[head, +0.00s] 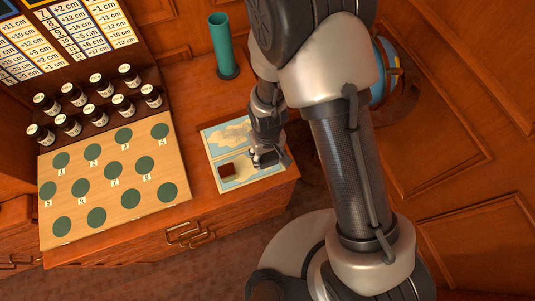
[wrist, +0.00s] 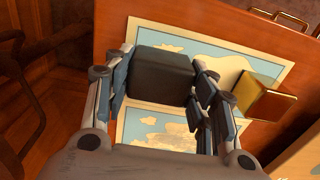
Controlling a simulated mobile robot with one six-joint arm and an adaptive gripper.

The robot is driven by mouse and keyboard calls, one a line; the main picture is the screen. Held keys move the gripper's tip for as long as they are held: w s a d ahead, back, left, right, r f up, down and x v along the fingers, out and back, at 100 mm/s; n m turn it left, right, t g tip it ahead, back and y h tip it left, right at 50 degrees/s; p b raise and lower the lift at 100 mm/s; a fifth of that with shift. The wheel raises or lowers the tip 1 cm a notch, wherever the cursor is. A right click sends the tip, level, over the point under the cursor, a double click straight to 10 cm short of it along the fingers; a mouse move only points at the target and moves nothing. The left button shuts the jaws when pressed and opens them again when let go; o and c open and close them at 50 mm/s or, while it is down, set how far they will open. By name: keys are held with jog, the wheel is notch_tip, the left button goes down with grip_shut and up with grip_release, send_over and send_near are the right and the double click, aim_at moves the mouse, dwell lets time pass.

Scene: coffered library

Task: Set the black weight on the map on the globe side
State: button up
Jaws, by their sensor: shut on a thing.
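The black weight (wrist: 160,74) is a dark block between the fingers of my gripper (wrist: 158,98) in the wrist view. The gripper is shut on it. The map (wrist: 158,126), with cream land and blue sea, lies below it; in the head view the map (head: 220,143) is on the cabinet top. There my gripper (head: 266,159) is over the map's right part, the side toward the globe (head: 384,80). My arm partly hides the globe. I cannot tell whether the weight touches the map.
A shiny brass-looking block (wrist: 262,96) sits on the map beside the gripper; it looks dark red in the head view (head: 228,171). A green cylinder (head: 222,45) stands behind the map. A board with green circles (head: 105,180) and several dark bottles (head: 96,104) are left.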

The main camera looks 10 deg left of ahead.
jog(key=shift+f, duration=0.1)
jog(key=o, duration=1.7)
notch_tip(320, 180, up, 12)
